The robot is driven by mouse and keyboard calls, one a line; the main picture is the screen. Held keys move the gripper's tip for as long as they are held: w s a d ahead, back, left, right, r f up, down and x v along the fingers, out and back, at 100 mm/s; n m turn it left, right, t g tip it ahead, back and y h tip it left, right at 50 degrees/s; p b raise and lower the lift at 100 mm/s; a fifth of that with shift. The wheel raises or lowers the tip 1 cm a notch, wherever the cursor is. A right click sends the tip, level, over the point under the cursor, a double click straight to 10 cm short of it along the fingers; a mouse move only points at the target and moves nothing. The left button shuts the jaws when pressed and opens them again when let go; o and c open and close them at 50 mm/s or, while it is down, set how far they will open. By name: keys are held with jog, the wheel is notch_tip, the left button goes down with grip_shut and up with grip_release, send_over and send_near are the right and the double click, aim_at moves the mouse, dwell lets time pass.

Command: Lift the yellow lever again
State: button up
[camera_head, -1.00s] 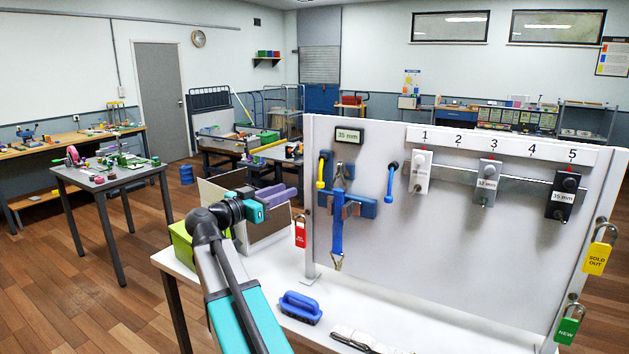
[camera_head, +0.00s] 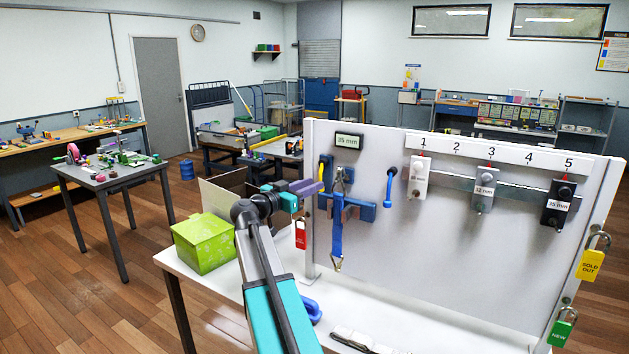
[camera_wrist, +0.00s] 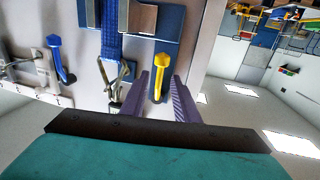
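The yellow lever (camera_head: 322,172) is at the left end of the grey wall panel, on a blue mount beside the blue strap (camera_head: 337,236). It hangs down, thick end lowest. My gripper (camera_head: 313,188) has purple fingers and is at the lever, partly covering it in the head view. In the wrist view, which is upside down, the lever (camera_wrist: 162,62) shows between the two spread fingers of my gripper (camera_wrist: 158,88), with gaps on both sides. The gripper is open. Whether either finger touches the lever cannot be told.
A blue lever (camera_head: 389,188) hangs right of the strap. Lock blocks (camera_head: 419,178) hang under numbers on the panel. A red tag lock (camera_head: 300,234) hangs at its left edge. A green box (camera_head: 203,243) and a cardboard box (camera_head: 222,190) stand at left. A blue brush is mostly behind my arm.

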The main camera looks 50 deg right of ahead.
jog(key=shift+d, duration=1.1)
grip_shut()
